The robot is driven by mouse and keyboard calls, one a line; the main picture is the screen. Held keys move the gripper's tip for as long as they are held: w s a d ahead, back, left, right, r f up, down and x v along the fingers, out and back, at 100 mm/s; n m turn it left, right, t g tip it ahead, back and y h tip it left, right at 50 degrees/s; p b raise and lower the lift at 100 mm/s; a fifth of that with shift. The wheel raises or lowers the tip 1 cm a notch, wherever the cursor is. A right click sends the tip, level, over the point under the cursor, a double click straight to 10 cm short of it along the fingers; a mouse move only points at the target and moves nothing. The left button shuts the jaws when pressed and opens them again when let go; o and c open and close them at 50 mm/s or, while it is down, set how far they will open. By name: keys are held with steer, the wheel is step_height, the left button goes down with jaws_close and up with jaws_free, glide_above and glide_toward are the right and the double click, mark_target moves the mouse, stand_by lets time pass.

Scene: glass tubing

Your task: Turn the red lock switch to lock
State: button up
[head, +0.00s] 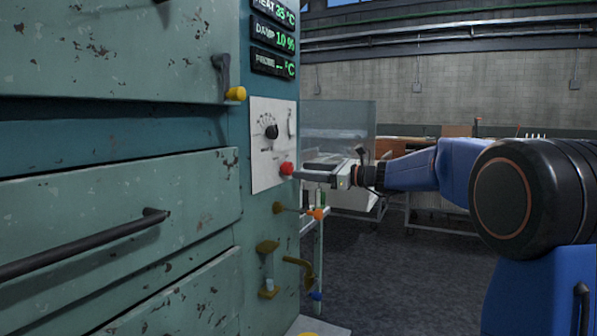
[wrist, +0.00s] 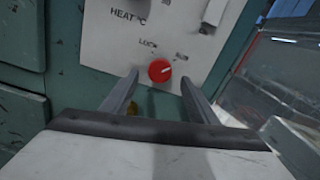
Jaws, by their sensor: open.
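The red lock switch (head: 287,168) is a round knob low on the white control plate (head: 264,150) of the green machine. In the wrist view the red knob (wrist: 160,71) has a pale mark on its face that points to the upper right, toward a blurred label. The word LOCK stands to the knob's upper left. My gripper (head: 297,175) is at the plate, close to the knob. In the wrist view my gripper (wrist: 160,82) is open, with one finger on each side of the knob. I cannot tell whether a finger touches it.
A black dial (head: 271,131) sits above the red knob. A yellow-tipped lever (head: 235,94), an orange-tipped valve handle (head: 318,213) and yellow handles (head: 268,246) stick out nearby. A clear panel (head: 338,128) stands behind my gripper. Grey floor (head: 400,275) is open to the right.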

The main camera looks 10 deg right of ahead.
mark_target(291, 169)
steer(key=shift+x, duration=1.65)
steer(key=c, duration=1)
steer(key=shift+c, duration=0.2)
